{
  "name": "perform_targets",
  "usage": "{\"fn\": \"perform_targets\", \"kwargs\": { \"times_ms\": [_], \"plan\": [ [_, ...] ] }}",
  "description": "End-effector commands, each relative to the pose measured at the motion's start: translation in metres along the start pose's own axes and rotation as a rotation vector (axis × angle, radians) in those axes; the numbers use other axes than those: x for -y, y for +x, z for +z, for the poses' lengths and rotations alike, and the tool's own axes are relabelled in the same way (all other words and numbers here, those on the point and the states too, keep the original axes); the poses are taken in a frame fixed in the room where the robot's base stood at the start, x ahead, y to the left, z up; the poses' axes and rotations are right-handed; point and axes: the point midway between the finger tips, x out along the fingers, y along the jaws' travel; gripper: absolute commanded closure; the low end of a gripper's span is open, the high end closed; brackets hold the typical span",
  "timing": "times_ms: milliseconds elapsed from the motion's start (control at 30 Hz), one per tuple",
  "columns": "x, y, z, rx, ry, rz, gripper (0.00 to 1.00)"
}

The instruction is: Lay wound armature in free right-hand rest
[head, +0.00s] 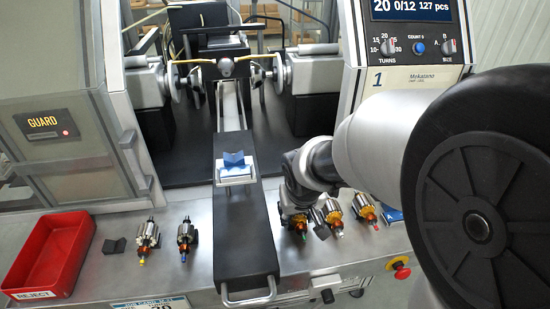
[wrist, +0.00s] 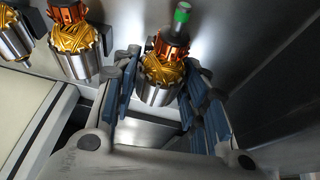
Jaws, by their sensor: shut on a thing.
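My gripper (head: 297,214) reaches down to the steel bench right of the black slide. In the wrist view, its blue-grey fingers (wrist: 163,88) are shut on a wound armature (wrist: 160,68) with gold windings, a copper commutator and a green shaft tip. The held armature also shows in the head view (head: 301,226), partly hidden by the gripper, low over the bench. I cannot tell whether it touches a rest. Two more wound armatures, the middle one (head: 330,216) and the right one (head: 364,207), lie beside it in the right-hand row.
Two armatures (head: 147,238) (head: 185,236) lie left of the slide (head: 244,230), near an empty dark rest (head: 115,246) and the red reject tray (head: 50,250). A blue-topped block (head: 236,165) sits on the slide. A red stop button (head: 402,272) is at the bench front.

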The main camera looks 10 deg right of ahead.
Motion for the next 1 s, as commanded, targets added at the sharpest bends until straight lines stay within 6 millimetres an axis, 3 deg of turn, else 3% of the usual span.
{"fn": "perform_targets", "kwargs": {
  "times_ms": [767,800,1000],
  "plan": [
    [0.0002,0.0061,0.0025,0.0,0.0,0.0,1.0],
    [0.0001,0.0062,0.0025,0.0,0.0,0.001,0.59],
    [0.0002,0.0055,0.0023,0.0,0.0,0.0,0.46]
  ]
}}
